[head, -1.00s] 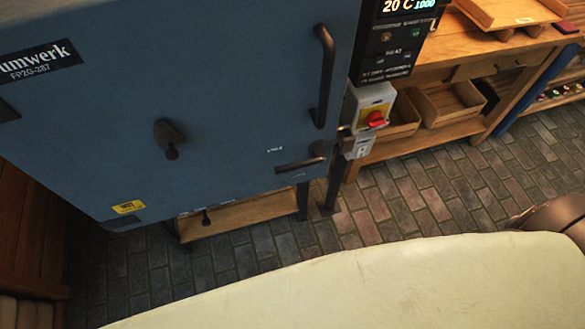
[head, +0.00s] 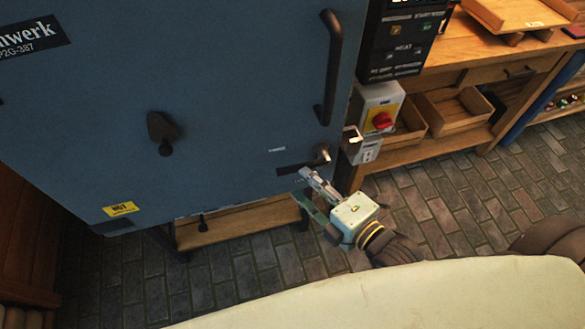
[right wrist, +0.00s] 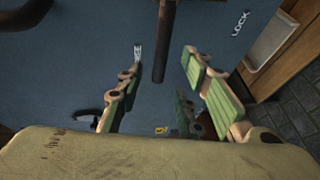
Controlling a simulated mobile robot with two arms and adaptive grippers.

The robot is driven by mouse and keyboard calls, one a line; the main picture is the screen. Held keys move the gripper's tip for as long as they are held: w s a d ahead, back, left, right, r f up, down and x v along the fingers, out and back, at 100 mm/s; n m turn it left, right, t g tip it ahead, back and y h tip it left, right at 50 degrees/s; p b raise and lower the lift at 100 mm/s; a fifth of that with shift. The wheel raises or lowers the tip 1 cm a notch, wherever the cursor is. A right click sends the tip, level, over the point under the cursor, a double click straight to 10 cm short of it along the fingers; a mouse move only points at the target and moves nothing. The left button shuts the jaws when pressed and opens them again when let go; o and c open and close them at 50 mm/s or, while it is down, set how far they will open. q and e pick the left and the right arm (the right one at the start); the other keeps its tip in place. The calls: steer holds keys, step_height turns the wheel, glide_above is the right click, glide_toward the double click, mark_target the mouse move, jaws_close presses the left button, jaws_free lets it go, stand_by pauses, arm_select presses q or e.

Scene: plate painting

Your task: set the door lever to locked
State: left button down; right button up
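The door lever (head: 290,169) is a dark bar low on the right of the blue kiln door (head: 230,80). It lies nearly level, pointing left from its pivot (head: 322,153). In the right wrist view the lever (right wrist: 163,40) hangs from the top between my fingers, with a gap on both sides. The word LOCK (right wrist: 240,24) is on the door to its right there. My right gripper (head: 306,187) is open and just below the lever in the head view; whether it touches the lever is unclear. My left gripper is out of view.
A vertical door handle (head: 332,70) stands above the lever. A switch box with a red knob (head: 382,120) is to the right, beside a wooden bench with trays (head: 450,110). A dark latch knob (head: 163,133) sits mid-door. The brick floor (head: 450,210) is clear.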

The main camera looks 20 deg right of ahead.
mark_target(295, 172)
steer(key=x, duration=0.6)
steer(key=shift+w+a+f+p, duration=0.1)
steer(key=shift+w+f+p, duration=0.05)
steer(key=shift+w+p, duration=0.2)
steer(key=shift+s, duration=0.1)
steer(key=shift+c, duration=0.4)
jaws_close()
